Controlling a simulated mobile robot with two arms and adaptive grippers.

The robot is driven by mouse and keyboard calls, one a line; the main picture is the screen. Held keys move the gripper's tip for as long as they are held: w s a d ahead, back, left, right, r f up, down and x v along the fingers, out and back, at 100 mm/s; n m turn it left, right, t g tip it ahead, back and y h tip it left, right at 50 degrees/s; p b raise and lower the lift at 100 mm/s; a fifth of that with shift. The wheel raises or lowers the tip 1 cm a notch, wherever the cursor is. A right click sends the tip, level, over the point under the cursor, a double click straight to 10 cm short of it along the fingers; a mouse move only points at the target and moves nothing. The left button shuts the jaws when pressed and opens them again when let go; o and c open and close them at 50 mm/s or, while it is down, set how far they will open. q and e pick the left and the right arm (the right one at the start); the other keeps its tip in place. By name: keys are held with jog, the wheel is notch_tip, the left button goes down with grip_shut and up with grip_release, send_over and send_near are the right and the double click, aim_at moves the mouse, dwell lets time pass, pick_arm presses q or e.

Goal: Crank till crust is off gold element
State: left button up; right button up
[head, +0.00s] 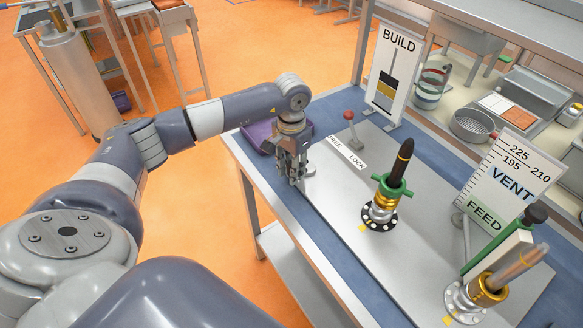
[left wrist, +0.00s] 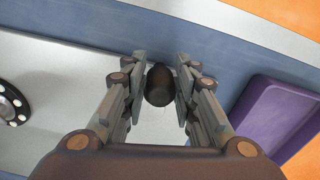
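My left gripper (head: 292,172) points down over the table's left edge. In the left wrist view its two fingers (left wrist: 160,85) stand on either side of a dark rounded knob (left wrist: 159,84); whether they press on it I cannot tell. A gold element (head: 379,211) sits on a black flange under a green collar (head: 391,187), with a dark, pointed rod (head: 403,158) rising above it. A second gold element (head: 487,289) is at the lower right around a tilted, grey-brown shaft (head: 517,266). I cannot make out which surface is crust. My right gripper is not in view.
A red-knobbed lever (head: 350,118) stands behind a FREE/LOCK label. A purple tray (head: 258,133) is behind my left gripper and also shows in the left wrist view (left wrist: 274,122). The BUILD board (head: 398,62) and VENT/FEED board (head: 508,178) stand behind.

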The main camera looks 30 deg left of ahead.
pick_arm(q)
grip_shut()
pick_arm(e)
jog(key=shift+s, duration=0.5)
